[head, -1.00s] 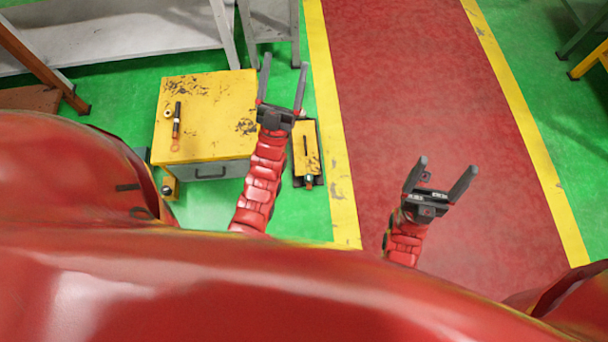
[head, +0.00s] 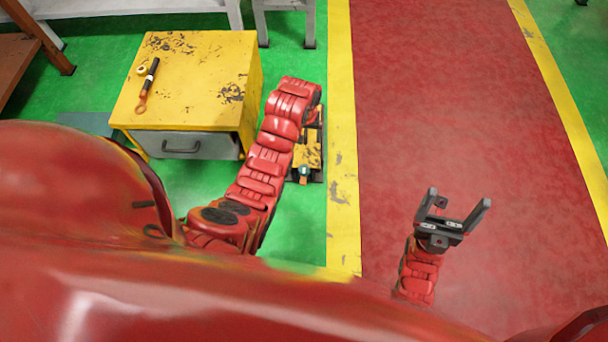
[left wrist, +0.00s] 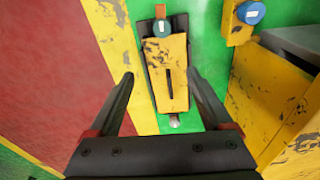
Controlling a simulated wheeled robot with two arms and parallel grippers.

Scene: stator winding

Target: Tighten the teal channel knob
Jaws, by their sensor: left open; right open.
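The teal knob (head: 303,173) sits at the near end of a narrow yellow device (head: 309,148) on the floor, right of the yellow cabinet. In the left wrist view the teal knob (left wrist: 162,28) is at the top of the yellow device (left wrist: 172,78), beyond the fingertips. My left gripper (left wrist: 160,75) is open and empty, pointing down with its fingers on either side of the device in that view. I see no contact. My right gripper (head: 459,197) is open and empty over the red walkway.
A yellow cabinet (head: 200,75) with a grey drawer stands beside my left arm, a dark-handled tool (head: 149,78) on top. In the left wrist view a blue knob (left wrist: 250,12) shows at upper right. The red walkway (head: 430,100) is clear.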

